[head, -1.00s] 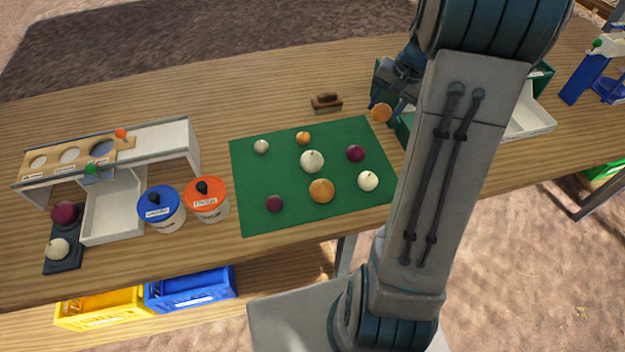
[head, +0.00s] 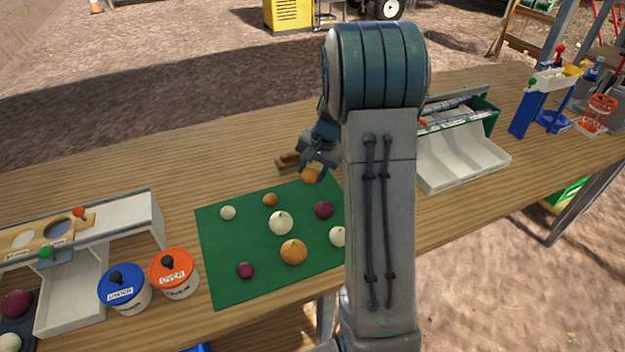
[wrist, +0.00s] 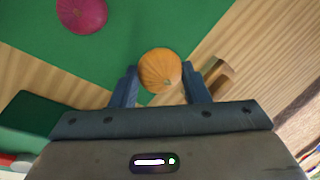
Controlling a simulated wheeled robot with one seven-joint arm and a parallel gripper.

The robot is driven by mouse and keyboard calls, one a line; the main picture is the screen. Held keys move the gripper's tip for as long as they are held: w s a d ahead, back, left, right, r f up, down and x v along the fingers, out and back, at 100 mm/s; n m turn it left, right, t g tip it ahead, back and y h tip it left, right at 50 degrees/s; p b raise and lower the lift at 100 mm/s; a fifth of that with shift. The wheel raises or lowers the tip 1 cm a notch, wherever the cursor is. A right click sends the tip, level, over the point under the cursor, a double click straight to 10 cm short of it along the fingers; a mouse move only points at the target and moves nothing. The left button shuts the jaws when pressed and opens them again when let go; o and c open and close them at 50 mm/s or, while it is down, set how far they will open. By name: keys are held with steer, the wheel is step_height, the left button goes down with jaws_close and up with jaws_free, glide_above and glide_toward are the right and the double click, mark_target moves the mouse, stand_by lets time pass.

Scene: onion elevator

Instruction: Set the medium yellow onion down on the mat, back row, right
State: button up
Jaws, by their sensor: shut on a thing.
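My gripper (head: 318,168) is shut on a yellow onion (head: 311,175). In the wrist view the onion (wrist: 160,69) sits between the two blue fingers. In the head view it is at the back right corner of the green mat (head: 215,265); I cannot tell whether it touches the mat. On the mat's back row stand a small white onion (head: 228,213) at the left and a small yellow onion (head: 270,200) in the middle. A red onion (head: 323,210), a white onion (head: 281,223), a large yellow onion (head: 293,252) and others stand nearer. My arm hides the mat's right edge.
A wooden brush-like block (head: 287,162) lies just behind the mat. A blue-lidded tub (head: 124,290) and an orange-lidded tub (head: 174,274) stand left of the mat. A white chute (head: 460,160) stands to the right. The table behind the mat at left is clear.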

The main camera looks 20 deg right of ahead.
mark_target(313, 181)
steer(key=shift+f, duration=1.95)
steer(key=shift+f, duration=0.1)
steer(key=shift+f, duration=0.15)
steer(key=o, duration=1)
steer(key=shift+c, duration=0.2)
